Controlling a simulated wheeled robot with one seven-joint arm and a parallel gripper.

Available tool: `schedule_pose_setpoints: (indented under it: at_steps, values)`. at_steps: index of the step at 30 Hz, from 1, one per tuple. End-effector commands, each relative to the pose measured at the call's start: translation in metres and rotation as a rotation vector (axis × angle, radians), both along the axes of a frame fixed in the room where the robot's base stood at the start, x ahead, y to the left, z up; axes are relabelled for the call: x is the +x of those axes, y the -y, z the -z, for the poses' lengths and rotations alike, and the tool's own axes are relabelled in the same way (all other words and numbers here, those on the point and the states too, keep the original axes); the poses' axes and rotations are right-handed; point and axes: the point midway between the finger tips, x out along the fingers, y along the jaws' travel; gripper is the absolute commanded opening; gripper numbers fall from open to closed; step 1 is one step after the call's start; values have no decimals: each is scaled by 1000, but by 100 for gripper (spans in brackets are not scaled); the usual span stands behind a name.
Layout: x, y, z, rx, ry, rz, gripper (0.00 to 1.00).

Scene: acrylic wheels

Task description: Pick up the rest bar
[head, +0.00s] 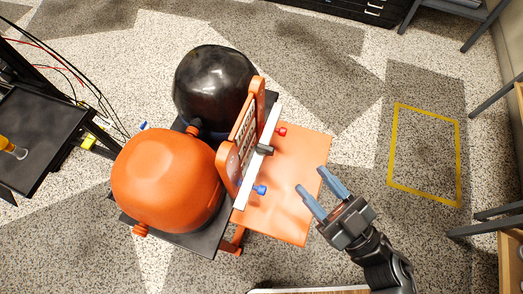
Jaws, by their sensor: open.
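An orange stand with a slotted upright panel (243,135) carries a long white bar (273,122) along its right side. I take this white bar as the rest bar, but cannot be sure. A short dark grey piece (265,150) sits across its middle. A red knob (281,131) and a blue knob (260,190) stick out to its right. My gripper (311,179) has two blue-grey fingers, spread apart with nothing between them. It is right of the white bar, over or near the right edge of the flat orange plate (290,210), apart from the bar.
A large orange rounded body (165,180) and a black one (213,85) stand left of the panel. A black cart (45,135) with cables is at far left. A yellow floor outline (457,150) lies at right. Grey table legs (490,95) edge the right side.

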Motion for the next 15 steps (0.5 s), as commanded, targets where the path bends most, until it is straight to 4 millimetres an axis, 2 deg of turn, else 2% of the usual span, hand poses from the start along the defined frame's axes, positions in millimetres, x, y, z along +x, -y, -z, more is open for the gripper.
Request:
schedule_pose_setpoints:
  at_steps: [1, 6, 10, 15]
  values:
    - [19, -8, 12, -14, 0, -70, 47]
    - [60, -29, 46, -67, -74, -304, 47]
    - [83, -37, 64, -108, -150, -431, 47]
    - [97, -39, 77, -140, -219, -516, 47]
